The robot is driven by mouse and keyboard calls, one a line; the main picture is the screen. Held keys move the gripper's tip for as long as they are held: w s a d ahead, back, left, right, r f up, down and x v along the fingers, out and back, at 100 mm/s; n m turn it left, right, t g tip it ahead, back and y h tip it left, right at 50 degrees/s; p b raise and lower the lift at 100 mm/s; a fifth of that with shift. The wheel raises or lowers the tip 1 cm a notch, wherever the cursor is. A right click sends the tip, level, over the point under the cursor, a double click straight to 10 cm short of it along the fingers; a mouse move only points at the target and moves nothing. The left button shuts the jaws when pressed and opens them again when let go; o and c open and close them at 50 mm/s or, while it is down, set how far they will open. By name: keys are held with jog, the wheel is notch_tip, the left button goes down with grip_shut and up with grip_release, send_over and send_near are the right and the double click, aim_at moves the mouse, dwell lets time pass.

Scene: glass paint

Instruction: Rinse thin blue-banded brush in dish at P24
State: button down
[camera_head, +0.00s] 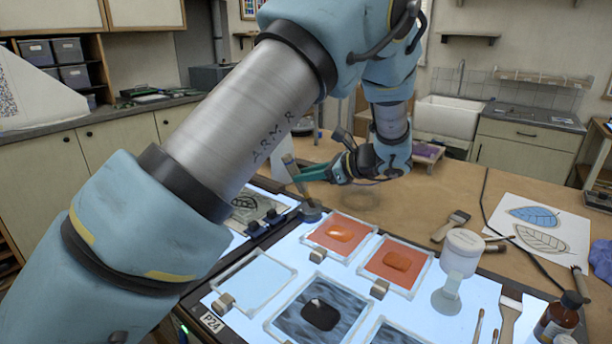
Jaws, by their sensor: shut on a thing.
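My gripper (301,175) is at the middle of the view, above the far edge of the lit panel. Its teal fingers are shut on an upright, slightly tilted brush (291,165) with a pale handle. I cannot make out a blue band on it. The brush's lower end is at a small dark round pot (312,213); I cannot tell whether it is inside or behind the rim. A label P24 (212,322) is on the panel's near left edge. I cannot tell which vessel is the rinsing dish.
Framed panes with orange patches (340,235) and dark blue-grey panes (320,313) cover the lit panel. Bare wood (400,205) lies behind the panes.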

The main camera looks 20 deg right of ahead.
jog(key=shift+s+a, duration=0.15)
jog(key=shift+s, duration=0.1)
jog(key=shift+r, duration=0.15)
notch_tip(320, 180, up, 8)
jog(key=a+p, duration=0.1)
jog(key=p, duration=0.1)
jog(key=shift+w+a, duration=0.2)
jog(key=shift+w, duration=0.25)
dwell(0.7)
